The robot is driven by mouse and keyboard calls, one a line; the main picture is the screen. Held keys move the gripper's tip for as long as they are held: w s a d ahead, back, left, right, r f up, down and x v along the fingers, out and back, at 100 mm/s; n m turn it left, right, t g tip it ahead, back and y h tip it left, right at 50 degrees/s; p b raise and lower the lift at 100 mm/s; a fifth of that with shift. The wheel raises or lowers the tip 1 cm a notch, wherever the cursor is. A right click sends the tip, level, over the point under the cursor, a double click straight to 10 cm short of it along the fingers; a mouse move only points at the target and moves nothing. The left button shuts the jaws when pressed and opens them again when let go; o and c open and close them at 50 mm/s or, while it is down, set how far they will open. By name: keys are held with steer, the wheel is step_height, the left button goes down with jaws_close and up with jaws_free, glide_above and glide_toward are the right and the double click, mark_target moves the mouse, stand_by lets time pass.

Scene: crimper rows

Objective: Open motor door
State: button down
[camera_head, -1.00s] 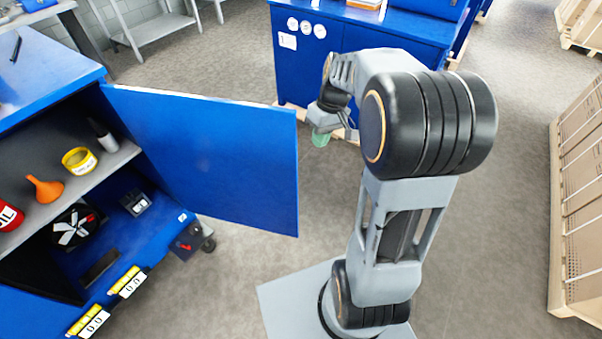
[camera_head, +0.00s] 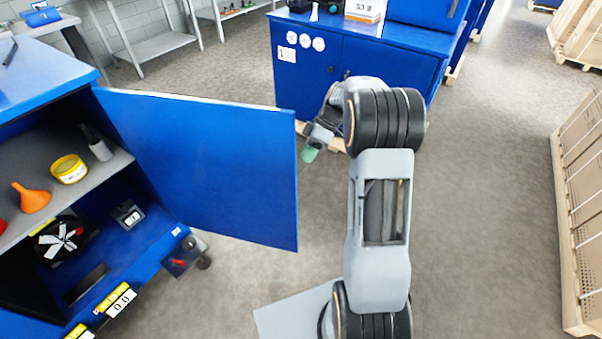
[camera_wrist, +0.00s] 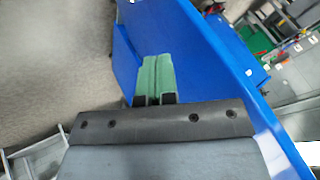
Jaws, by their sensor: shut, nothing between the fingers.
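The blue cabinet door (camera_head: 205,165) stands swung open at the left in the head view, to the right of its cabinet. It is likely the motor door; a fan-like part (camera_head: 62,240) sits on the cabinet's lower shelf. My gripper (camera_head: 311,152) is just right of the door's free edge, with its green fingers together and nothing between them. In the wrist view my gripper (camera_wrist: 156,75) has its green fingers in front of a blue panel (camera_wrist: 215,65). Whether they touch the panel cannot be told.
An orange funnel (camera_head: 32,199) and a yellow tin (camera_head: 69,168) stand on the upper shelf. Another blue cabinet (camera_head: 365,65) is at the back. Wooden crates (camera_head: 585,220) line the right side.

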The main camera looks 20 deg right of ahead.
steer(key=shift+s+a+f, duration=0.35)
steer(key=shift+s+a, duration=0.3)
steer(key=shift+s+a+f, duration=0.4)
steer(key=shift+s+a, duration=0.2)
steer(key=shift+s, duration=0.05)
steer(key=shift+s+a+f, duration=0.35)
steer(key=shift+s+a, duration=0.3)
